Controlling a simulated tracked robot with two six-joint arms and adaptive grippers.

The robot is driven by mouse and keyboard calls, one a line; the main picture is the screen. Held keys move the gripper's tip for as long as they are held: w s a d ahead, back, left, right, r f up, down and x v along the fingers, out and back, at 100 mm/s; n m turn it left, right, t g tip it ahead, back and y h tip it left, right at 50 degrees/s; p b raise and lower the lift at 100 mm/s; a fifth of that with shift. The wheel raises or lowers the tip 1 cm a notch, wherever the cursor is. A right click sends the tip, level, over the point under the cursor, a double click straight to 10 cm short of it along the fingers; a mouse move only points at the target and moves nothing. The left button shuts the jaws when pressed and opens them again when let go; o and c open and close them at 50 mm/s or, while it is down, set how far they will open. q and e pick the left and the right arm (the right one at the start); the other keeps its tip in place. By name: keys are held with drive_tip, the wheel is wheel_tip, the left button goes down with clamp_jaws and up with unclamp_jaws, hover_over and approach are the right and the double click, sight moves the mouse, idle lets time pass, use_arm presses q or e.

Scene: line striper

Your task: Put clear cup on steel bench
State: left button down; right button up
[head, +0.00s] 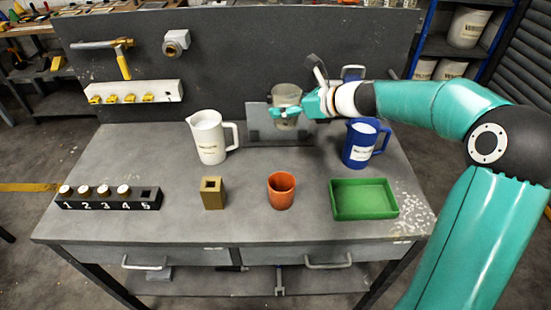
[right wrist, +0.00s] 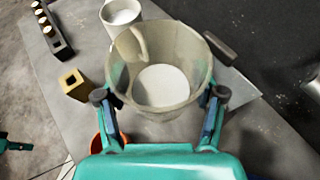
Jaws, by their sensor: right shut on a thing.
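The clear cup (head: 286,91) is a see-through, smoky tumbler, held upright over the back of the grey steel bench (head: 240,172). My right gripper (head: 288,110) is shut around its sides. In the right wrist view the clear cup (right wrist: 162,84) sits between the two fingers of my right gripper (right wrist: 160,98), with its open rim towards the camera and a pale round bottom. The cup looks raised above the bench top; the exact gap is hard to judge. My left gripper is absent from the head view; a teal part at the left edge of the right wrist view may be it.
A white jug (head: 209,138) stands left of the cup and a blue jug (head: 363,144) right. In front are a numbered rack (head: 108,205), a tan block (head: 213,193), an orange cup (head: 281,190) and a green tray (head: 364,200). A grey plate (head: 257,122) stands behind the cup.

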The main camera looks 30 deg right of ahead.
drive_tip(key=shift+w+a+f+b, duration=0.2)
drive_tip(key=shift+f+b, duration=0.4)
drive_tip(key=shift+f, duration=2.35)
drive_tip(key=shift+w+a+f+b, duration=0.15)
drive_tip(key=shift+f+b, duration=0.45)
drive_tip(key=shift+f, duration=2.4)
drive_tip(key=shift+w+a+f+b, duration=0.1)
drive_tip(key=shift+a+f+b, duration=0.35)
drive_tip(key=shift+f, duration=2.5)
drive_tip(key=shift+d, duration=0.2)
drive_tip(key=shift+r, duration=0.1)
drive_tip(key=o, duration=1.4)
drive_tip(key=shift+o, duration=0.2)
